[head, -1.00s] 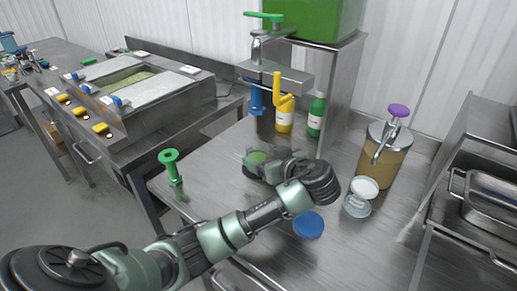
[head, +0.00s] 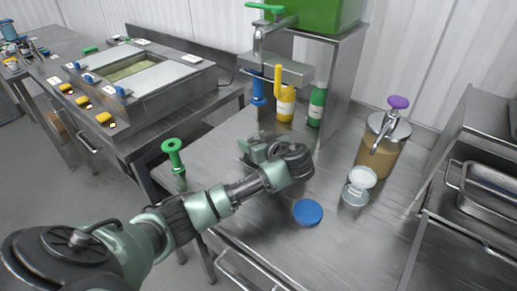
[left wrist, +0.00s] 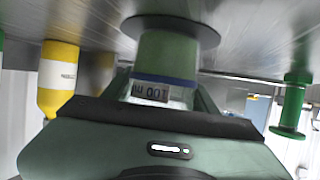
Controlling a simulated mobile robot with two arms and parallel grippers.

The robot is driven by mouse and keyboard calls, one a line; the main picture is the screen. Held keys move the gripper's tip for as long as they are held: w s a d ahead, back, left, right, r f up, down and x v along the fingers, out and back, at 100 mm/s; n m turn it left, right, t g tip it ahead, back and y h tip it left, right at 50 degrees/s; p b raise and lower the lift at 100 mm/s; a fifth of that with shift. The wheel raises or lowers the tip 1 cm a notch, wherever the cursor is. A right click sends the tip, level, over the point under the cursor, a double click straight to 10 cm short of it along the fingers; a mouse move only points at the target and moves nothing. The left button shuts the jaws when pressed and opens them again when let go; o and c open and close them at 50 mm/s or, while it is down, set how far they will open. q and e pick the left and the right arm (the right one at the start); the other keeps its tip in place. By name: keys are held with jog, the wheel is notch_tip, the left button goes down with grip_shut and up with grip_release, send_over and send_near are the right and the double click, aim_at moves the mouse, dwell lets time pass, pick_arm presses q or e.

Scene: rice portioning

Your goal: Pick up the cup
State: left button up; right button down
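My left gripper (head: 258,146) is low over the middle of the steel table, pointing to the back left. In the left wrist view, which is upside down, a cup-like thing (left wrist: 168,55) stands right in front of it, with a green part, a blue line and a clear band with a printed label. In the head view my gripper hides it. I cannot see whether the fingers touch it or close on it. A clear cup with a white top (head: 359,186) stands apart to the right. My right gripper is not in view.
A blue disc (head: 308,212) lies on the table (head: 335,150) in front of the gripper. A green stand (head: 174,158) is at the left edge. Yellow (head: 285,103) and green (head: 317,105) bottles stand behind. A pump jar (head: 380,147) is at the right.

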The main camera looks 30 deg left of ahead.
pick_arm(q)
jog(key=c, duration=0.9)
jog(key=shift+r, duration=0.15)
jog(key=shift+c, duration=0.2)
